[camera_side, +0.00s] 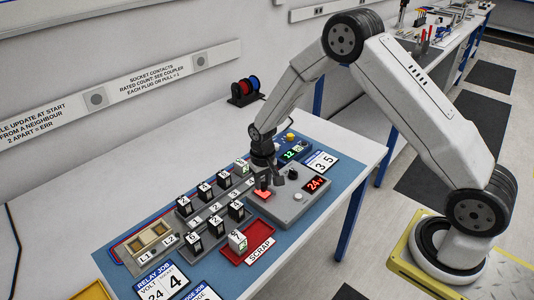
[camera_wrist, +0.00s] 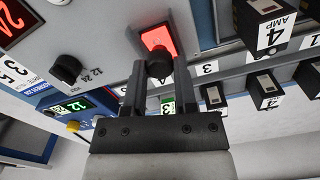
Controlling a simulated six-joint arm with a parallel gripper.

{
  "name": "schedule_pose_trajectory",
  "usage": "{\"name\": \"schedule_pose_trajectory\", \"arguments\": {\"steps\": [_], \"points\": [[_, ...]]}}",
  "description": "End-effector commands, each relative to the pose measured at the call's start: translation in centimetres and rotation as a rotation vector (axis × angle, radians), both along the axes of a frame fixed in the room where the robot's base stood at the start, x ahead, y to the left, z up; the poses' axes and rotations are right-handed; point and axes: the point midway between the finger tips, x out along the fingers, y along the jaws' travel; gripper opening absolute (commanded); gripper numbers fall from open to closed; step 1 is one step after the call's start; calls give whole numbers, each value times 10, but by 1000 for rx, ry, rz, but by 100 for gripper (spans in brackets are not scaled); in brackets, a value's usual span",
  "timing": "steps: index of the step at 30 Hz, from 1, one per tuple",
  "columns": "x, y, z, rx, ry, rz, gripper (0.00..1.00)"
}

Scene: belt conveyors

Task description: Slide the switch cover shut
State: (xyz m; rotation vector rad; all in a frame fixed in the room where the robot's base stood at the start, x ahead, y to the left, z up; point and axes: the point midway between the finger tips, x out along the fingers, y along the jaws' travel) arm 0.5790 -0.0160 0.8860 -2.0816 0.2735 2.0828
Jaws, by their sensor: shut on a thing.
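A grey control box (camera_side: 298,207) stands on the blue mat, with a glowing red square (camera_side: 262,195) on its top. My gripper (camera_side: 264,178) points down over this part of the box. In the wrist view its two dark fingers (camera_wrist: 160,78) are shut on a dark round knob (camera_wrist: 160,64) beside the red square, covering part of it. I cannot tell for certain whether this knob belongs to the switch cover. The fingers hide the knob's lower side.
A red display reading 24 (camera_side: 316,184) and a black selector knob (camera_wrist: 66,68) sit close by on the box. Several black numbered modules (camera_side: 236,210) stand to the left. A red scrap tray (camera_side: 233,256) lies in front. The white table behind is mostly clear.

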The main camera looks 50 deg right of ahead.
Motion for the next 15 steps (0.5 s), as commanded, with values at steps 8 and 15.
{"name": "schedule_pose_trajectory", "arguments": {"steps": [8, 15], "points": [[10, 1, 0, 1, -5, 0, 0], [11, 1, 0, 1, -9, 1, 54]]}}
